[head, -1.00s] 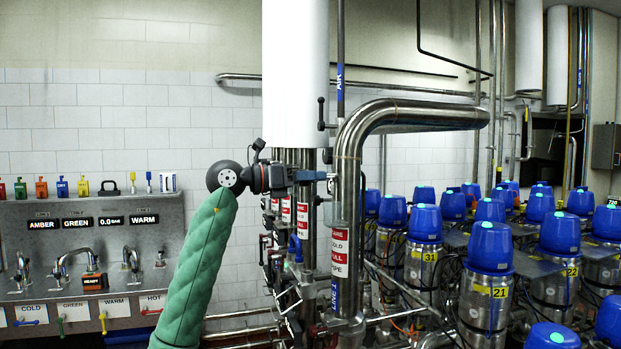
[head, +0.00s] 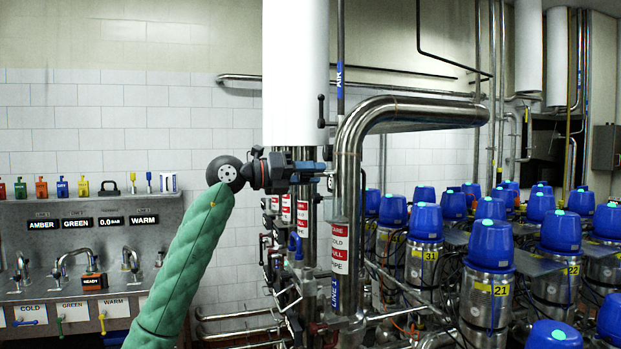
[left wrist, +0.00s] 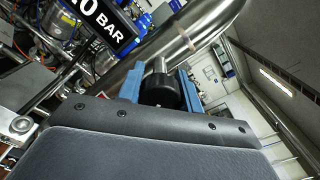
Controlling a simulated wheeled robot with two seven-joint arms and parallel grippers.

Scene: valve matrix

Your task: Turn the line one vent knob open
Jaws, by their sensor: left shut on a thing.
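My left gripper (head: 326,172) is at the thick bent steel pipe (head: 349,185), its blue fingers pointing right towards the pipe's upright part. In the left wrist view, a black round knob (left wrist: 160,93) on a short steel stem sits between the two blue fingers, and the gripper (left wrist: 160,90) is shut on it. The stem runs to the big steel pipe (left wrist: 190,40). In the head view the knob is mostly hidden by the fingers. I cannot read a vent label or tell how far the knob is turned. My right gripper is out of view.
A red and white pipe label (head: 340,248) is just below the gripper. Thinner pipes with valves stand behind my wrist. A panel (head: 110,235) with taps and displays is at the left. Several blue-capped steel vessels (head: 490,246) fill the right. A black BAR display (left wrist: 105,35) shows in the wrist view.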

